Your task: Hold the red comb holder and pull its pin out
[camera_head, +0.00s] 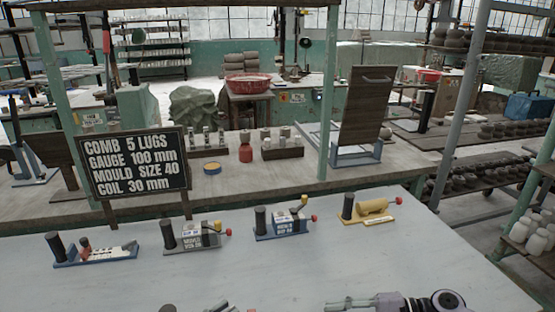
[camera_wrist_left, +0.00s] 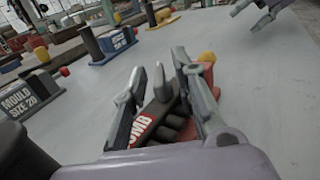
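The red comb holder (camera_wrist_left: 172,118) is in the left wrist view, with a dark body marked with white letters on red and a red part at its right. My left gripper (camera_wrist_left: 168,75) has its fingers on either side of the dark body; whether they press on it is unclear. A yellow knob (camera_wrist_left: 207,57) shows behind the right finger. A pin cannot be made out for certain. In the head view the holder is almost wholly cut off by the bottom edge. My right gripper (camera_head: 345,304) is at the bottom edge, apart from the holder; its fingers (camera_wrist_left: 255,10) look spread and empty.
A row of similar fixtures stands behind: a blue one (camera_head: 95,254), a grey one (camera_head: 197,238), another blue one (camera_head: 284,223) and a yellow one (camera_head: 368,212). A black sign (camera_head: 135,162) stands at the back left. The grey tabletop (camera_head: 400,260) is clear at the right.

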